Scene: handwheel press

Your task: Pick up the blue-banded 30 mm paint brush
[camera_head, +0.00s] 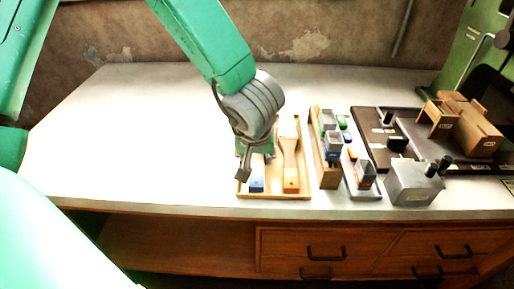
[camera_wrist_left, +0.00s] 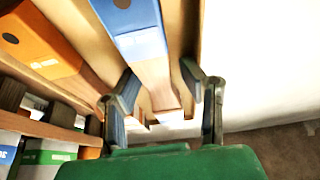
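The blue-banded brush (camera_head: 257,184) lies in a shallow wooden tray (camera_head: 290,197) near the table's front edge. In the wrist view its blue part (camera_wrist_left: 138,32) is at the top, with pale wood running down from it. My left gripper (camera_head: 256,170) is over the tray, pointing down at this brush. In the wrist view its two fingers (camera_wrist_left: 157,92) are apart, one on each side of the wood, with gaps visible. The arm hides part of the brush in the head view. My right gripper is not in view.
An orange-ended brush (camera_head: 291,183) lies beside it in the tray, to the right. A wooden rack (camera_head: 326,178) with small coloured-label blocks stands further right, then a grey metal box (camera_head: 414,185) and a dark board with wooden parts (camera_head: 460,125). The table's left side is clear.

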